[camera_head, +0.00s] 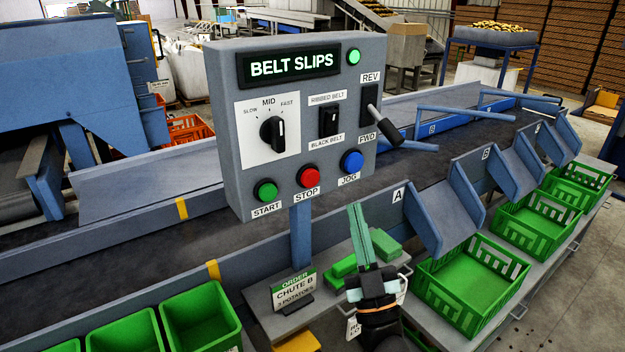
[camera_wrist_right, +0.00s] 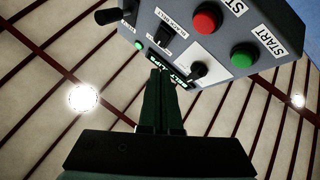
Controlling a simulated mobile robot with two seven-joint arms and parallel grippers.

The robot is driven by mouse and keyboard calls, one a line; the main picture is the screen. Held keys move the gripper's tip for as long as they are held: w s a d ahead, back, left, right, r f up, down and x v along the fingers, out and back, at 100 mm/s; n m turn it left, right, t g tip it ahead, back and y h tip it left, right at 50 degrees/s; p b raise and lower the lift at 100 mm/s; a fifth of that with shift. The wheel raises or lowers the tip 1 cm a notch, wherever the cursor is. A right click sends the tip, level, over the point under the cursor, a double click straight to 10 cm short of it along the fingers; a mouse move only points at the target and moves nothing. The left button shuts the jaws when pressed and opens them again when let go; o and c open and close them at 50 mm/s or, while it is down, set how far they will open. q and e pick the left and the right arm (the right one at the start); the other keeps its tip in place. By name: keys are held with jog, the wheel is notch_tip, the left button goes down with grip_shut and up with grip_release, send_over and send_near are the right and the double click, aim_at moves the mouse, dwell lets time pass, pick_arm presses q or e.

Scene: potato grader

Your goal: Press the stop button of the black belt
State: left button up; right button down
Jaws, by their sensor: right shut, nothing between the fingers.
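The grey control panel (camera_head: 222,130) stands on a blue post above the black belt (camera_head: 130,255). Its red STOP button (camera_head: 309,176) sits on the lower edge between the green START button (camera_head: 265,191) and the blue JOG button (camera_head: 352,161). My right gripper (camera_head: 356,208) is shut and empty, its green fingers pointing up, below the JOG button and lower right of STOP. It appears apart from the panel. In the right wrist view the red STOP button (camera_wrist_right: 206,19) is up and right of the fingertips (camera_wrist_right: 161,75). My left gripper is not in view.
The panel has a BELT SLIPS display (camera_head: 291,65), a speed knob (camera_head: 273,132), a belt selector switch (camera_head: 328,122) and a REV/FWD lever (camera_head: 382,125) that sticks out. An order sign (camera_head: 293,290) stands below. Green crates (camera_head: 470,275) line the right side.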

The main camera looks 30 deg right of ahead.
aim_at(316, 173)
jog(key=w+b, duration=0.2)
jog(key=w, duration=0.6)
jog(key=shift+w+a, duration=0.4)
dwell(1.7)
jog(key=shift+w, duration=0.4)
jog(key=shift+w, duration=0.5)
dwell(0.6)
jog(key=shift+s, duration=0.95)
